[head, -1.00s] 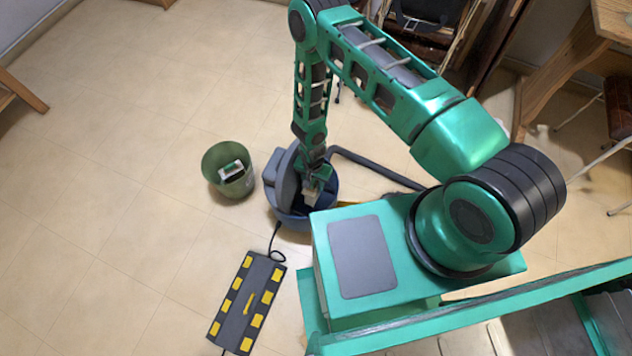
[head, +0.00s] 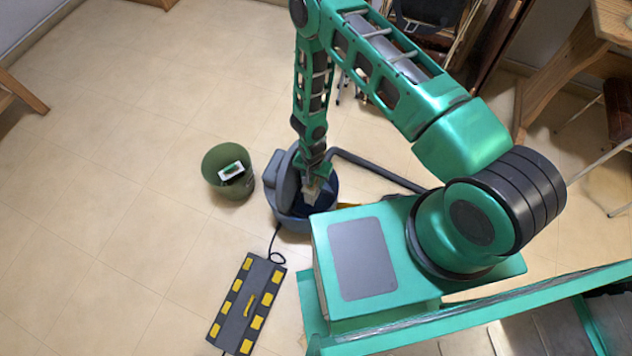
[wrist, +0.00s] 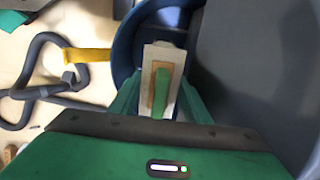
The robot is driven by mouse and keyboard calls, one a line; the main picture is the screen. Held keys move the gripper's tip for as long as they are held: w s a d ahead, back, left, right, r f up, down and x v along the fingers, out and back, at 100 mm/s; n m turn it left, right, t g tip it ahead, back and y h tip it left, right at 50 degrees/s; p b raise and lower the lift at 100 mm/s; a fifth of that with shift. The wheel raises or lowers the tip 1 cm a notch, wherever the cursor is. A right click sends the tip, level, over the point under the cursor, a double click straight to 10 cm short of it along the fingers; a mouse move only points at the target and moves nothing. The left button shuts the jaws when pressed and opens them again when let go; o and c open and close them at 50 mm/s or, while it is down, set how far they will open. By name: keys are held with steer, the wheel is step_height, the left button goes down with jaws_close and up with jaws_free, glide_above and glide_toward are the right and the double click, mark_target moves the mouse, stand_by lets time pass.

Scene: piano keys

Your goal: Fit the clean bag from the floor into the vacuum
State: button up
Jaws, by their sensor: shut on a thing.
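The vacuum (head: 275,200) is a dark blue-grey canister on the floor with its grey lid standing open on the left. The lid also shows at the right of the wrist view (wrist: 255,70). My gripper (head: 314,184) points down at the open canister and is shut on a pale bag (wrist: 150,60). The bag has a tan collar and a green strip, and shows between my fingers in the wrist view. It is over or within the canister's mouth, inside the blue rim (wrist: 122,60). Its lower part and any contact with the canister's inside are hidden.
An olive bin (head: 225,190) left of the vacuum holds a white item with a green mark (head: 231,170). A black and yellow ramp-like strip (head: 247,303) lies in front. A dark hose (head: 380,170) runs right from the vacuum. The floor at left is clear.

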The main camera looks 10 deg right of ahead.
steer(key=shift+r, duration=5.1)
steer(key=shift+f, duration=0.1)
